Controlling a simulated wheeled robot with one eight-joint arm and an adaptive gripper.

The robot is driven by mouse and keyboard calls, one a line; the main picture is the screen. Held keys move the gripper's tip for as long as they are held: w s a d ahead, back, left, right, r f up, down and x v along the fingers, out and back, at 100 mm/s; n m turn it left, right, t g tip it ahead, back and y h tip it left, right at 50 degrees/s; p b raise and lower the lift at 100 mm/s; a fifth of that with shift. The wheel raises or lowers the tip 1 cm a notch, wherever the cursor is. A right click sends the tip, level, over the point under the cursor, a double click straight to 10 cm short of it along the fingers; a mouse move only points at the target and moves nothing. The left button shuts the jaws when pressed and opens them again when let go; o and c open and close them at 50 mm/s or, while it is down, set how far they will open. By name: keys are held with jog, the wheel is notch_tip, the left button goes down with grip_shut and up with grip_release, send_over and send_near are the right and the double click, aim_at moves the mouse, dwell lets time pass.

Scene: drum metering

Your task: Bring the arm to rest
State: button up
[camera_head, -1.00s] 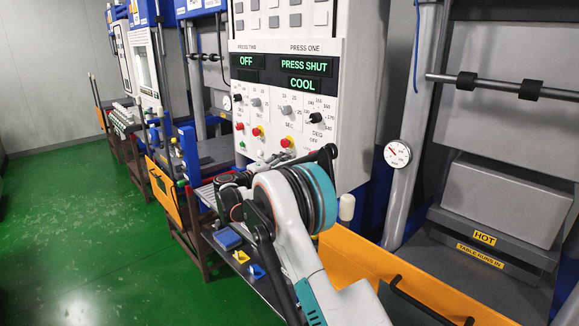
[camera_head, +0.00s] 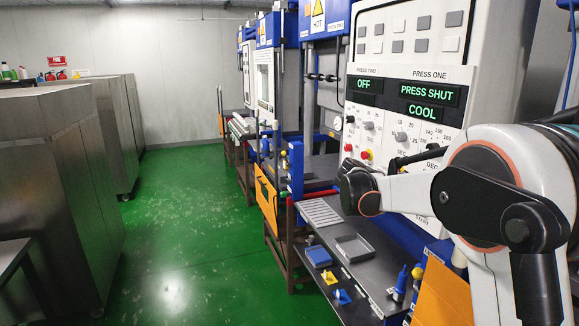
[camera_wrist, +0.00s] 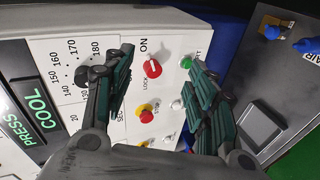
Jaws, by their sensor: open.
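My gripper (camera_wrist: 155,85) shows in the wrist view with its two dark green-padded fingers apart and nothing between them. It faces the white control panel (camera_wrist: 80,50), with a red knob (camera_wrist: 152,68) on the panel seen between the fingers. I cannot tell the distance to the panel. In the head view my arm (camera_head: 490,190) is bent at the right, in front of the control panel (camera_head: 405,130), and hides the panel's lower right. The panel displays read OFF, PRESS SHUT and COOL. The fingertips are not clear in the head view.
A dark bench (camera_head: 365,270) below the panel holds a grey tray (camera_head: 355,248), a blue block (camera_head: 319,256) and small yellow and blue pieces. Steel cabinets (camera_head: 60,180) stand at the left. The green floor (camera_head: 180,240) between them and the presses is clear.

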jog(key=s+a+m+y, duration=0.1)
jog(key=s+a+y, duration=0.2)
jog(key=s, duration=0.9)
jog(key=s+a+y, duration=0.4)
jog(key=s, duration=0.8)
jog(key=s+a+f+m+y+b, duration=0.1)
jog(key=s+a+f, duration=0.3)
jog(key=s, duration=0.5)
jog(key=s+a+f+m+t+y+b, duration=0.1)
jog(key=s+a+f+y, duration=0.3)
jog(key=s, duration=0.5)
notch_tip(320, 180, down, 2)
jog(key=shift+s+a+f, duration=0.1)
jog(key=shift+s+a, duration=0.2)
jog(key=shift+a, duration=0.05)
